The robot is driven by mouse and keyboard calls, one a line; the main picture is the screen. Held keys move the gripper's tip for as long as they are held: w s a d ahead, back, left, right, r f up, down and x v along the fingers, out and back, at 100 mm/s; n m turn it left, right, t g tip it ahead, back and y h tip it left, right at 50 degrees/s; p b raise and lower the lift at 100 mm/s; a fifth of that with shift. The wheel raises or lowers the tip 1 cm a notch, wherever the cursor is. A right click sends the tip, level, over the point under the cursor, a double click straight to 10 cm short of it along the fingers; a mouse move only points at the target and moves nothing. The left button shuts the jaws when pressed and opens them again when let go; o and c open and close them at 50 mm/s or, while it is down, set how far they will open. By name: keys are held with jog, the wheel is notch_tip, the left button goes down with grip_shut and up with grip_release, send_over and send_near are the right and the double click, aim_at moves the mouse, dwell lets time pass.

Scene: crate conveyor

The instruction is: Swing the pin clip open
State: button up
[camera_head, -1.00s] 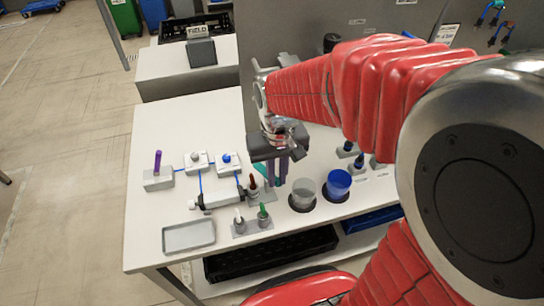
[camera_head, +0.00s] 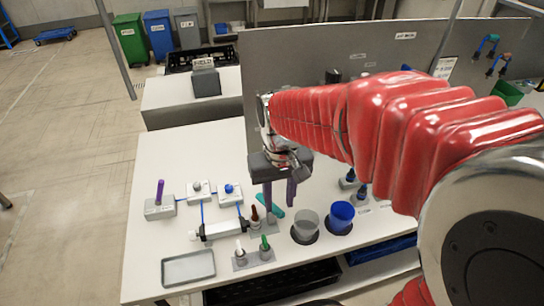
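My gripper (camera_head: 279,200) has two purple fingers pointing down, set apart with nothing visible between them. It hangs over the white table near a teal piece (camera_head: 277,214), which lies partly behind the fingers in this view. I cannot tell for sure which part is the pin clip. A small fixture stands left of my gripper: a dark and white cylinder (camera_head: 210,231), two pale blocks with a white knob (camera_head: 196,188) and a blue knob (camera_head: 229,190), and blue lines. A grey block with an upright purple pin or lever (camera_head: 160,190) stands at its left.
A grey cup (camera_head: 306,224) and a blue cup (camera_head: 341,215) stand right of my gripper. Brown, white and green-tipped pegs (camera_head: 264,244) stand in front. An empty grey tray (camera_head: 188,268) lies at the front left. A grey partition (camera_head: 330,60) rises behind. The table's back left is clear.

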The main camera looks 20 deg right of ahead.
notch_tip(320, 180, up, 10)
jog(key=shift+r, duration=0.25)
jog(key=shift+w, duration=0.1)
dwell(0.5)
jog(key=t, duration=0.6)
send_near(278, 209)
jog(key=s+d+r, duration=0.2)
jog(key=s+r, duration=0.2)
jog(key=r, duration=0.1)
jog(key=shift+s, duration=0.2)
